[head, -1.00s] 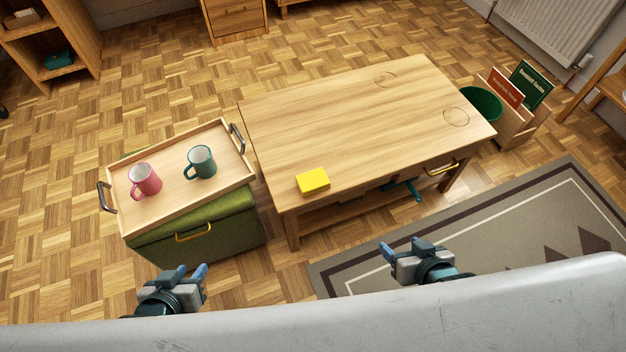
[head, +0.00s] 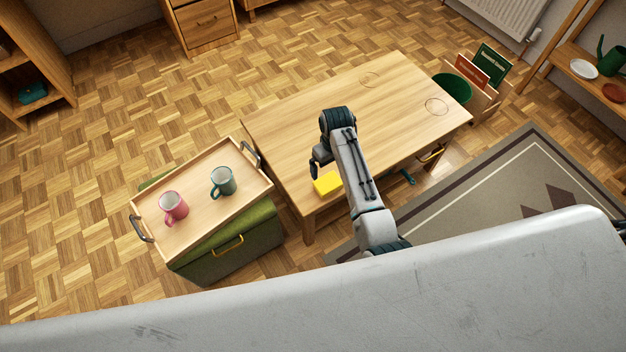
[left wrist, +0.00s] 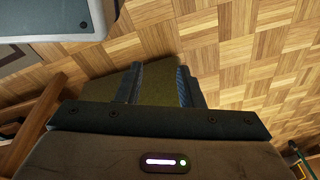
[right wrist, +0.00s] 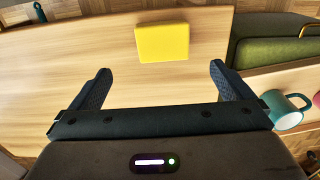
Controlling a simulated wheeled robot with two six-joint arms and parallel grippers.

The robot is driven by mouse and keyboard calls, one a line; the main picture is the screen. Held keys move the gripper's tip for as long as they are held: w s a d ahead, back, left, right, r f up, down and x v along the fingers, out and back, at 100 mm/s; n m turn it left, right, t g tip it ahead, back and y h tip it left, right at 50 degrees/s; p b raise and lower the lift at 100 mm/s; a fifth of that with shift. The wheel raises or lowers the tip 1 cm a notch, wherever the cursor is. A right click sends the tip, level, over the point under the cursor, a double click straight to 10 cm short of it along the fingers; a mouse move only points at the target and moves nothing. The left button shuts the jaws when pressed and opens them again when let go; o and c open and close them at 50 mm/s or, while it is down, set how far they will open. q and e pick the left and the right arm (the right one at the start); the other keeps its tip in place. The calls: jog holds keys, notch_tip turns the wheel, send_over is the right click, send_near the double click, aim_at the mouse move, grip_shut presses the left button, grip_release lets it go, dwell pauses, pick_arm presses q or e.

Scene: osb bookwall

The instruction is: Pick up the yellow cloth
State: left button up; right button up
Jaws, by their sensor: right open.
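The yellow cloth (head: 327,183) is a small, folded-looking block near the front left corner of the wooden table (head: 290,120). In the right wrist view the cloth (right wrist: 162,42) lies flat beyond my fingertips, roughly centred between them. My right gripper (right wrist: 160,72) is open and empty above the tabletop; in the head view my right gripper (head: 317,163) is beside the cloth, and the arm partly covers the table. My left gripper (left wrist: 158,72) shows only in its own wrist view, fingers apart, with an olive-green surface beyond.
A wooden tray (head: 195,235) with a pink mug (head: 174,206) and a teal mug (head: 223,181) rests on a green ottoman (head: 235,255), left of the table. A green bin (head: 453,88) stands past the table's right end. Most of the tabletop is clear.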

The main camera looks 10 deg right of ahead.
send_over(328, 182)
jog(key=f, duration=0.4)
jog(key=shift+d+f+b, duration=0.2)
jog(key=shift+f+b, duration=0.2)
notch_tip(328, 182, down, 5)
jog(key=shift+a+r+b, duration=0.1)
jog(key=shift+a+b, duration=0.05)
jog(key=shift+b, duration=0.2)
jog(key=shift+f, duration=0.45)
pick_arm(q)
jog(key=r, duration=0.1)
jog(key=w+r, duration=0.1)
jog(key=r, duration=0.2)
jog(key=shift+w+d, duration=0.15)
jog(key=shift+w, duration=0.25)
pick_arm(e)
jog(key=c, duration=0.9)
